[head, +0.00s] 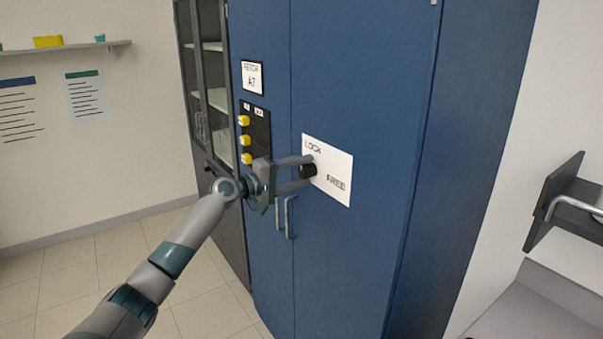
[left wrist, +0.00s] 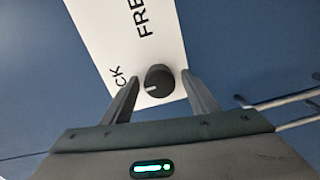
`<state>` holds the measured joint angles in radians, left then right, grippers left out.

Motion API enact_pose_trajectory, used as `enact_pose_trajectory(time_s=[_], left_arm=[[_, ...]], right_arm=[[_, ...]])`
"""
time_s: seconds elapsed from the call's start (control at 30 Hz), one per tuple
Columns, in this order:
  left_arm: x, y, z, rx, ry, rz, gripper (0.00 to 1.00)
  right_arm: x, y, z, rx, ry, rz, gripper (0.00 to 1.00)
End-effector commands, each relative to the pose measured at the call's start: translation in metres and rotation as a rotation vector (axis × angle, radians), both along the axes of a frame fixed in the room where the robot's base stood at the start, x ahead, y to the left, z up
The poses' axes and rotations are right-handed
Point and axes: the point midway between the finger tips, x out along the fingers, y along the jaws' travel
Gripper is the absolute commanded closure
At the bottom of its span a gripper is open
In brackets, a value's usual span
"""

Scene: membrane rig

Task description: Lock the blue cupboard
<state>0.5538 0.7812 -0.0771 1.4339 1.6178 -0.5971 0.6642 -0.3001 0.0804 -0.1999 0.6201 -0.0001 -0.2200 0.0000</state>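The blue cupboard (head: 345,262) is tall with two doors, both looking shut. A white plate (head: 335,165) on its right door reads LOCK at upper left and FREE at lower right. A round black knob (head: 308,171) sits on the plate; it also shows in the left wrist view (left wrist: 160,82), where its white mark points left. My left gripper (head: 308,173) is open, its fingers on either side of the knob. In the left wrist view, gaps show between the knob and both fingers (left wrist: 163,82). My right gripper is out of view.
Two grey door handles (head: 290,216) stick out just below my left gripper. A black panel with yellow switches (head: 244,140) is on the left door. A dark glass-fronted cabinet (head: 205,90) stands at left. A dark bracket (head: 553,200) juts from the right wall.

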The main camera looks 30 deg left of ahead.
Motion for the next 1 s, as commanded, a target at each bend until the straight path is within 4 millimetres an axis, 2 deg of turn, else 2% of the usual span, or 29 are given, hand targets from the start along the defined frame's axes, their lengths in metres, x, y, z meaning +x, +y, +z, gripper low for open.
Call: enact_pose_trajectory(time_s=[0.27,0.47,1.0], left_arm=[[-0.002,0.001,0.0,0.001,0.0,0.0,0.46],[-0.014,0.006,-0.003,0.003,0.0,0.0,0.46],[-0.096,0.04,-0.004,0.003,0.003,0.001,0.46]], right_arm=[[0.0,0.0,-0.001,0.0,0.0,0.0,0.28],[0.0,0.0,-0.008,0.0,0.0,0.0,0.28],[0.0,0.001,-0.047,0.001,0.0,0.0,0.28]])
